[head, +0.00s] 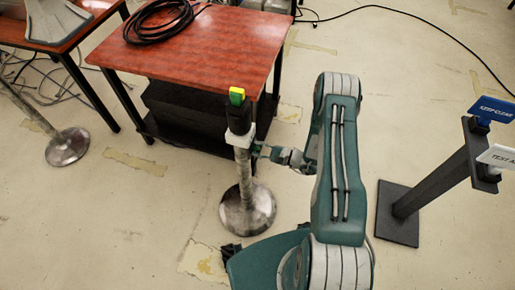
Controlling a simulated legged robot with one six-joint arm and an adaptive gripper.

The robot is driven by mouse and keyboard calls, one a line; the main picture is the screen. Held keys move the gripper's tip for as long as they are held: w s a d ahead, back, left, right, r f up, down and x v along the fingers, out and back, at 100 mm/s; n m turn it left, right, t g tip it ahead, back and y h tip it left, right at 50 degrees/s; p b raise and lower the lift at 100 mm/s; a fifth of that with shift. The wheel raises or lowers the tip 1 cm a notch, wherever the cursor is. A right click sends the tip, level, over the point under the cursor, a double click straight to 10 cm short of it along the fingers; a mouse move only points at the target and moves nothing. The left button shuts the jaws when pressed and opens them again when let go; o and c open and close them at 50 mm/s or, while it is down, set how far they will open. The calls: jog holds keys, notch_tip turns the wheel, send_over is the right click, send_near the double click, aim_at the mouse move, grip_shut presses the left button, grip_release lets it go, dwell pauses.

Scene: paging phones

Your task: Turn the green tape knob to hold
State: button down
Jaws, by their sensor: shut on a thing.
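A stand with a mottled grey metal post (244,180) on a round base carries a black head (238,118) with a green and yellow patch (237,96) on top. A pale collar (238,139) sits just below the black head. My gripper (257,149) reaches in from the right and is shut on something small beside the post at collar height. This appears to be the stand's green tape knob, but the jaws and the collar hide it. Which way the knob points, and any hold mark, cannot be made out.
A red-brown table (220,48) with a coiled black cable (160,20) stands behind the post, a dark box (185,112) under it. A black stand (433,178) with blue and white signs is at right. Another round-based post (68,147) is at left.

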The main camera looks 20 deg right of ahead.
jog(key=shift+m, duration=0.3)
jog(key=m, duration=0.8)
jog(key=shift+w+d, duration=0.1)
jog(key=shift+w, duration=0.05)
jog(key=m, duration=0.4)
jog(key=shift+w+m, duration=0.1)
jog(key=shift+m, duration=0.2)
jog(key=m, duration=0.4)
jog(key=shift+w+d+m, duration=0.15)
jog(key=shift+m, duration=0.15)
jog(key=c, duration=0.7)
grip_release()
jog(key=shift+d, duration=0.1)
